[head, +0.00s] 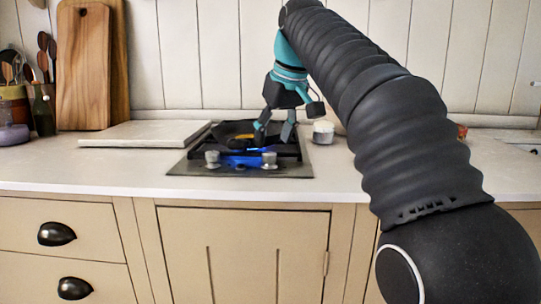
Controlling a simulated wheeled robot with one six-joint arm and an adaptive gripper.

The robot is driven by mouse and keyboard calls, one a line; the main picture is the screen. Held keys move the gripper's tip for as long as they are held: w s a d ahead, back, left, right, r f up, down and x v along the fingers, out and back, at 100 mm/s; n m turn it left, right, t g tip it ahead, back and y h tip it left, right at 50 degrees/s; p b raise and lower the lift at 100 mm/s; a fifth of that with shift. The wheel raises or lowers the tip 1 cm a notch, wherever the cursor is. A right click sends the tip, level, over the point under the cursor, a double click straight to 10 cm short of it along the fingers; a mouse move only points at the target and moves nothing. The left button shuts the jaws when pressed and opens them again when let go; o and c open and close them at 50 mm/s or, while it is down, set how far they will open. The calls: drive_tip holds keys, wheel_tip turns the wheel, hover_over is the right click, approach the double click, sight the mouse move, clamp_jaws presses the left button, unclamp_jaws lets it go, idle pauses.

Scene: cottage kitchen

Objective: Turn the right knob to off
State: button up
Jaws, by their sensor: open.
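Two silver knobs stand on that panel: the right knob (269,160) and the left knob (212,159). A blue flame glow shows under the grate. A dark pan (228,130) sits on the grate, with something yellow near it. My gripper (274,136) is open, with teal fingers pointing down over the rear right of the stove. It is behind and above the right knob in the picture, apart from it. The gripper partly hides the pan.
A pale board (140,134) lies left of the stove. A small white-topped jar (323,132) stands right of the stove. The counter front is clear.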

sight(269, 153)
drive_tip(key=shift+b+x, duration=0.35)
drive_tip(key=shift+x, duration=1.5)
drive_tip(key=shift+c, duration=0.3)
clamp_jaws()
